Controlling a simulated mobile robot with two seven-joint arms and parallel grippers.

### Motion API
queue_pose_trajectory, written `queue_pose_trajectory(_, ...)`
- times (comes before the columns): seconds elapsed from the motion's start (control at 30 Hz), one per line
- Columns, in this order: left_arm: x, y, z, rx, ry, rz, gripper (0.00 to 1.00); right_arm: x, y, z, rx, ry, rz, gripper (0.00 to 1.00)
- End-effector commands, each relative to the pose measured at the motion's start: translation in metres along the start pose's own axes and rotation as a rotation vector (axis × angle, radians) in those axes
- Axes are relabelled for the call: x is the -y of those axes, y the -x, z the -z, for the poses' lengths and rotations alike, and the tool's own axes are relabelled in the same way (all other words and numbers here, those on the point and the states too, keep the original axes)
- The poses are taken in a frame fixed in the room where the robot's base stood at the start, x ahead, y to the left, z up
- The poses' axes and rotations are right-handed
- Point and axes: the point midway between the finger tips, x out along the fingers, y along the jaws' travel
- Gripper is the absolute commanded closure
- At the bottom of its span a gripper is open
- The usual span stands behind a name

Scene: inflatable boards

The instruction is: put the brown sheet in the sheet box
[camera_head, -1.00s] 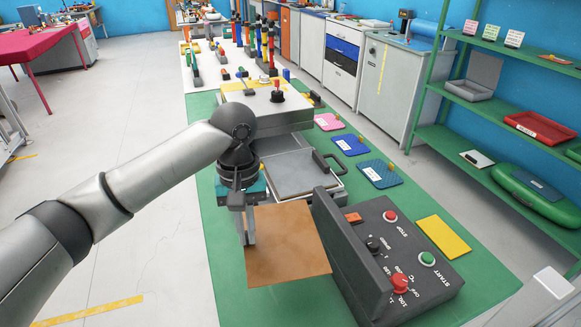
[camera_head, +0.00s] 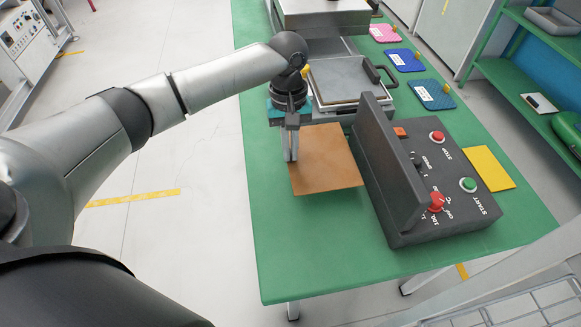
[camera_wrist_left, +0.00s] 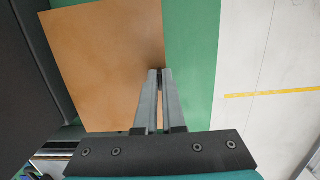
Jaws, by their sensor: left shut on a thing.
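The brown sheet (camera_head: 328,162) is a flat square held over the green table, to the left of the dark control box. My left gripper (camera_head: 290,150) is shut on the sheet's left edge. In the left wrist view the fingers of my left gripper (camera_wrist_left: 160,76) close on the edge of the brown sheet (camera_wrist_left: 105,62), which spreads out to the left. I cannot tell how far above the table the sheet is. No box is clearly marked as the sheet box. My right gripper is not in view.
The control box (camera_head: 440,180) with its upright dark panel is close to the sheet's right side. A press with a flat plate (camera_head: 338,82) stands behind. Colored pads (camera_head: 403,60) and a yellow sheet (camera_head: 489,168) lie on the green table (camera_head: 300,250). A wire rack (camera_head: 520,305) is at lower right.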

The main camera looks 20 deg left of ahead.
Motion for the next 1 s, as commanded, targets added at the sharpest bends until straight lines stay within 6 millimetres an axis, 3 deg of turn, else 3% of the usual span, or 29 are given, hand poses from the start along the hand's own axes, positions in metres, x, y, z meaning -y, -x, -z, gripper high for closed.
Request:
queue_pose_trajectory(0.27,0.0,-0.024,0.003,0.002,0.001,0.001,1.0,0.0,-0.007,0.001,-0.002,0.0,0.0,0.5)
queue_pose_trajectory(0.5,0.0,-0.057,0.006,0.0,-0.001,0.0,1.0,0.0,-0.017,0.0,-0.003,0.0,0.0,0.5)
queue_pose_trajectory(0.87,0.0,-0.058,0.007,0.0,0.0,0.0,1.0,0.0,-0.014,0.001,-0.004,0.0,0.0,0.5)
queue_pose_trajectory(0.9,0.0,-0.058,0.007,-0.001,0.0,-0.001,0.89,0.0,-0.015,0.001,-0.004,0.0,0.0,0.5)
queue_pose_trajectory(1.0,0.0,-0.058,0.007,0.0,0.0,0.0,0.78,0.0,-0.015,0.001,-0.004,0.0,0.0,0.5)
